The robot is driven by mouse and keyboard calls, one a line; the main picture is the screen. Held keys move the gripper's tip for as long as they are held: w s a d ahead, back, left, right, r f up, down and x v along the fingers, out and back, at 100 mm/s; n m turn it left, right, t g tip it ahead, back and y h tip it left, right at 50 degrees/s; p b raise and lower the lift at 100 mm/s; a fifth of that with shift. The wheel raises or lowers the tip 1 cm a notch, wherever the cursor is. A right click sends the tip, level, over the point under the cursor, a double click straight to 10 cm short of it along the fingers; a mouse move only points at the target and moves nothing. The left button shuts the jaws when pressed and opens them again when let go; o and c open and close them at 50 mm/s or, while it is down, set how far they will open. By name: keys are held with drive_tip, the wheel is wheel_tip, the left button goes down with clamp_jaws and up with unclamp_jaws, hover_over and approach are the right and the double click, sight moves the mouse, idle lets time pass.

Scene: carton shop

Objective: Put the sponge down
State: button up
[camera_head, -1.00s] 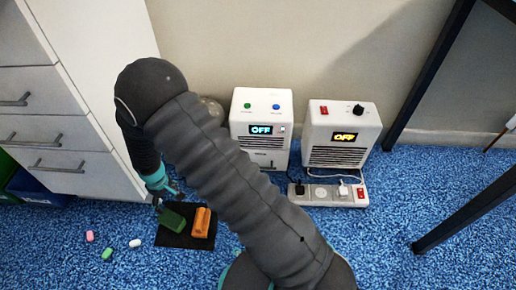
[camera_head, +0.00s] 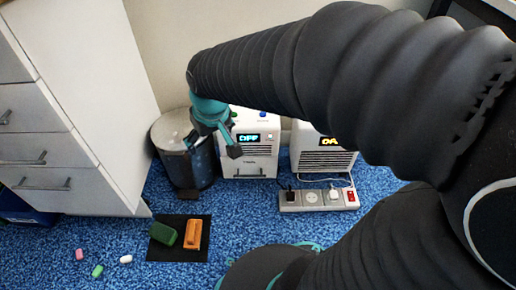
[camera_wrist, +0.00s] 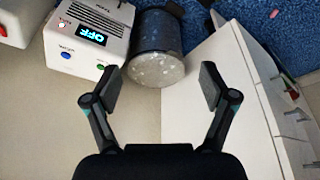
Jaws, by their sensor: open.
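A green block (camera_head: 164,233) and an orange block (camera_head: 193,234) lie side by side on a black mat (camera_head: 170,252) on the blue carpet; I cannot tell for sure which one is the sponge. My gripper (camera_head: 212,148) is raised well above and behind the mat, in front of a bin and a white appliance. In the wrist view my gripper (camera_wrist: 158,82) has its two fingers spread wide with nothing between them. The mat and blocks are not seen in the wrist view.
A round bin (camera_head: 202,170) stands beside a white drawer cabinet (camera_head: 85,110). Two white appliances (camera_head: 246,166) (camera_head: 322,160) with lit displays stand at the wall, behind a power strip (camera_head: 312,208). Several small coloured pieces (camera_head: 98,271) lie left of the mat.

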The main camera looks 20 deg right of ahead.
drive_tip(key=s+d+r+m+t, duration=0.1)
drive_tip(key=s+d+r, duration=0.1)
drive_tip(key=s, duration=0.4)
drive_tip(key=s+d+r+m, duration=0.1)
drive_tip(key=s+d+r, duration=0.2)
drive_tip(key=s+d, duration=0.2)
drive_tip(key=shift+s+m+t+h, duration=0.4)
drive_tip(key=shift+s, duration=0.75)
wheel_tip(320, 180, up, 7)
drive_tip(key=p, duration=0.7)
drive_tip(key=shift+r, duration=0.1)
